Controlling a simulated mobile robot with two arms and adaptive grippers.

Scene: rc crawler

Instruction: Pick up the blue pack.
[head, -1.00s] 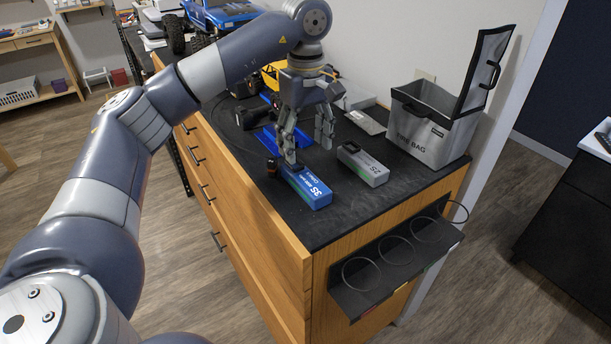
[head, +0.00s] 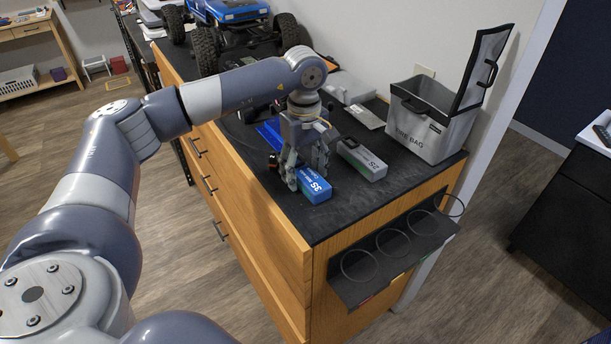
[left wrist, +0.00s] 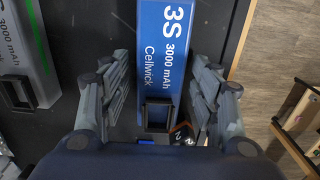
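The blue pack (head: 317,191), marked 3S, lies on the dark top of the wooden cabinet (head: 350,213). In the left wrist view the blue pack (left wrist: 164,75) runs up the middle, its black handle-like loop near the palm. My left gripper (head: 306,179) points down over it and hides part of it in the head view. In the left wrist view the left gripper (left wrist: 162,62) is open, with one finger on each side of the pack. A narrow gap shows at the left finger; contact at the right finger is unclear. My right gripper is in neither view.
A grey pack (head: 364,163) lies just right of the blue one. An open fire bag (head: 425,130) stands at the back right. A blue truck (head: 228,12) and a blue tray (head: 270,134) are farther left. A ring rack (head: 392,262) hangs on the cabinet end.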

